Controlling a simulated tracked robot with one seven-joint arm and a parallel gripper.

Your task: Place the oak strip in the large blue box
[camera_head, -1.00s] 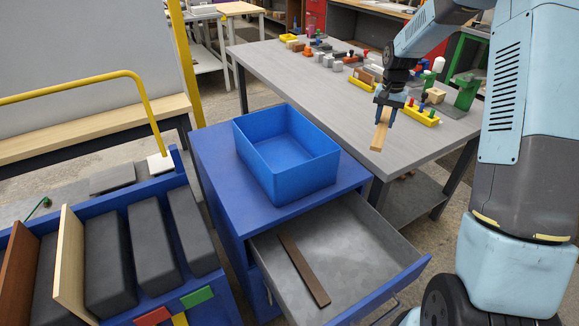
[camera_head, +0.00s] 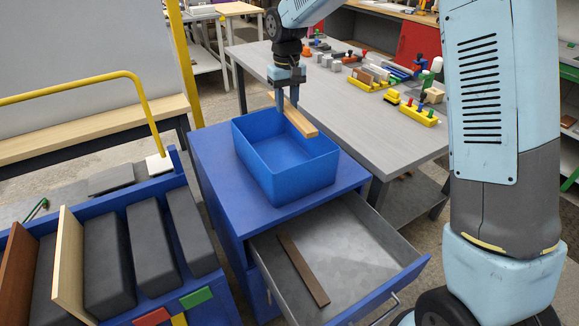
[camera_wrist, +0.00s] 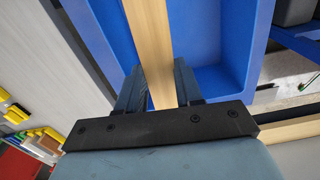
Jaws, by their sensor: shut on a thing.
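The oak strip (camera_head: 300,120) is a light wooden bar, held by my gripper (camera_head: 287,100) above the large blue box (camera_head: 262,178). The box stands open on a blue drawer cabinet (camera_head: 215,165). In the head view the strip slants over the box's far part, with its near end over the opening. In the wrist view the strip (camera_wrist: 150,45) runs up from between the two fingers (camera_wrist: 157,88), with the box's blue wall and floor (camera_wrist: 215,45) beyond it. My gripper is shut on the strip.
An open grey drawer (camera_head: 350,250) below the box holds a dark brown strip (camera_head: 302,268). A grey table (camera_head: 365,130) with several small parts stands behind. A rack of dark boards (camera_head: 105,260) is at the left. The inside of the box looks empty.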

